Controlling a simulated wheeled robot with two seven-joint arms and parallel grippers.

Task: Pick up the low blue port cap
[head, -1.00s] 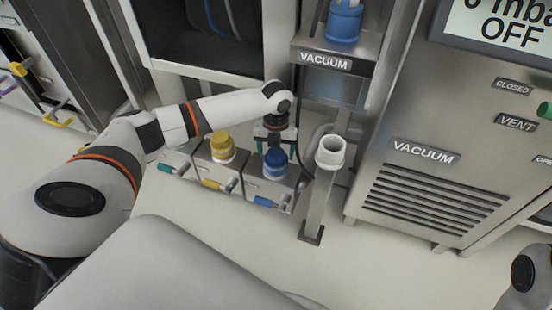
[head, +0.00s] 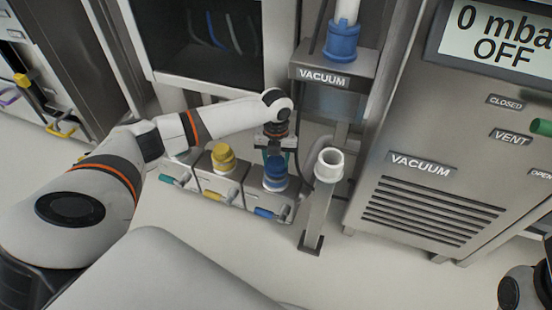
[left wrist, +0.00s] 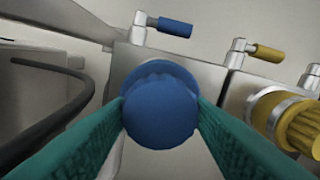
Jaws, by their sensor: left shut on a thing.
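The low blue port cap (head: 275,171) is on the right end of a low grey port block, beside the yellow cap. My left gripper (head: 275,152) reaches down over it from above. In the left wrist view the round blue cap (left wrist: 160,108) sits between the green fingers of my left gripper (left wrist: 162,112), which touch it on both sides. The gripper is shut on the cap. I cannot tell whether the cap is seated or slightly raised. My right gripper is out of view; only part of my right arm shows at the lower right.
A yellow cap (head: 223,157) and lever handles, including a blue one (head: 266,212), are close by. A white-topped post (head: 329,162) stands just right of the gripper. Another blue fitting (head: 342,42) is on the vacuum shelf above. The vacuum cabinet (head: 415,200) is at right.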

